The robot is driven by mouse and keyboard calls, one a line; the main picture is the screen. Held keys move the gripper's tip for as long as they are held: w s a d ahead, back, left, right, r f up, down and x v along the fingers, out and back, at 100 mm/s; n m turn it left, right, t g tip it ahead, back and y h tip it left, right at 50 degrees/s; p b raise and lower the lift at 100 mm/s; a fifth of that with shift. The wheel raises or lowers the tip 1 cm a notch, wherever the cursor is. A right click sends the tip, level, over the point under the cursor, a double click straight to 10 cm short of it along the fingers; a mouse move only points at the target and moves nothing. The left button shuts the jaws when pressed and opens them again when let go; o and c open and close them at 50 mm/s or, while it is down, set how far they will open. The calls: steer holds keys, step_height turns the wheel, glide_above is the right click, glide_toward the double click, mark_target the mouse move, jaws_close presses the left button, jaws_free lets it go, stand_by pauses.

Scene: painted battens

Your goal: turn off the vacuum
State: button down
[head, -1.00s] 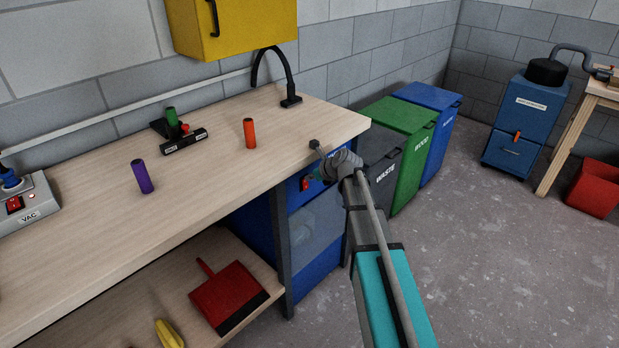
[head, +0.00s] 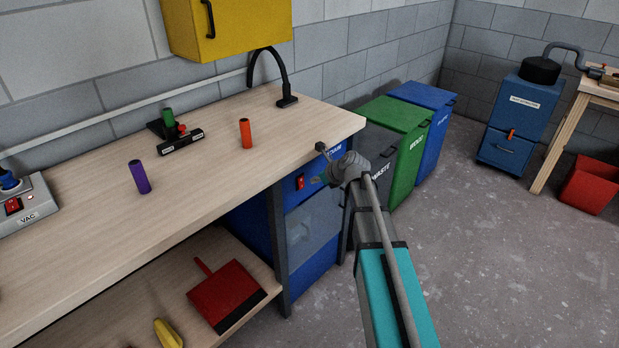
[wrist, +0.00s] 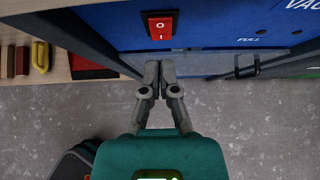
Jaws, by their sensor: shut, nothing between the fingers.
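The vacuum (head: 318,205) is a blue cabinet under the bench's right end, with a clear grey drawer front below its panel. Its red rocker switch (head: 299,182) shows just left of my gripper in the head view. In the wrist view the switch (wrist: 161,26) is at the top, marked O and I, on the blue panel (wrist: 225,22). I cannot tell which side is pressed in. My gripper (wrist: 160,64) is shut and empty, its fingertips in view below the switch. In the head view my arm hides part of the vacuum, and the fingers are hard to make out.
A grey box labelled VAC (head: 28,208) with a red switch stands on the bench (head: 200,190) at far left. Purple (head: 139,176) and orange (head: 245,133) cylinders stand on it. Grey, green (head: 400,122) and blue bins stand right of the vacuum.

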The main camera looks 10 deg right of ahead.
steer(key=w+r+p+v, duration=0.1)
steer(key=p+v, duration=0.6)
steer(key=v, duration=0.2)
steer(key=shift+a+r, duration=0.25)
steer(key=shift+r, duration=0.2)
stand_by(0.3)
steer(key=s+a+r+n+g+h+p, duration=0.1)
steer(key=s+a+n+g+h+p, duration=0.1)
steer(key=s+n, duration=0.9)
steer(key=s+a+r+n+g+h+p, duration=0.1)
steer(key=s+n+g+p, duration=0.4)
steer(key=s+n, duration=0.6)
steer(key=a+n+h+p, duration=0.1)
steer(key=n+h+p, duration=0.1)
steer(key=n, duration=0.4)
steer(key=shift+r+n+g+h, duration=0.15)
steer(key=shift+n+g+h, duration=0.15)
steer(key=shift+g+h, duration=0.1)
